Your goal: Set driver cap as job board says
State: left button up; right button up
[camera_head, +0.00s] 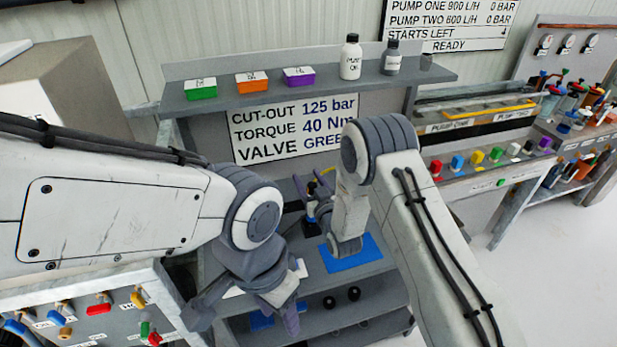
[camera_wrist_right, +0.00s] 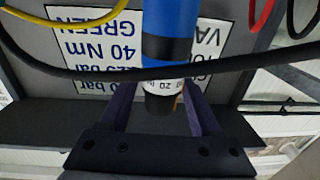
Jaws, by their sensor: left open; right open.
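The job board (camera_head: 295,125) reads cut-out 125 bar, torque 40 Nm, valve green; its last word is partly hidden by my right arm. It shows upside down in the right wrist view (camera_wrist_right: 95,38). In that view a blue driver (camera_wrist_right: 170,20) with black bands ends in a dark tip with a white numbered ring, the cap (camera_wrist_right: 165,87). The ring's setting is too small to tell. My right gripper (camera_wrist_right: 160,90) is open, its purple fingers on either side of the cap; contact cannot be told. My left gripper (camera_head: 245,318) is open and empty, low over the bench front.
A blue mat (camera_head: 368,252) lies on the bench beside my right wrist. The shelf above holds green (camera_head: 200,89), orange (camera_head: 252,82) and purple (camera_head: 299,77) boxes and bottles (camera_head: 351,57). Black, yellow and red cables cross the right wrist view. A panel with coloured valves (camera_head: 100,308) stands lower left.

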grip_shut()
jog(key=shift+f+h+b, duration=0.15)
jog(key=shift+h+b, duration=0.15)
jog(key=shift+b, duration=0.3)
jog(key=shift+w+d+m+t+h+b, duration=0.1)
jog(key=shift+d+m+t+h+b, duration=0.2)
jog(key=shift+m+h+b, duration=0.65)
jog(key=shift+w+d+m+t+h+b, duration=0.15)
jog(key=shift+m+t+h+b, duration=0.15)
jog(key=shift+m+h+b, duration=0.6)
jog(key=shift+s+n+h+p, duration=0.1)
jog(key=shift+n+h+p, duration=0.15)
jog(key=shift+p, duration=0.05)
grip_release()
jog(key=shift+s, duration=0.1)
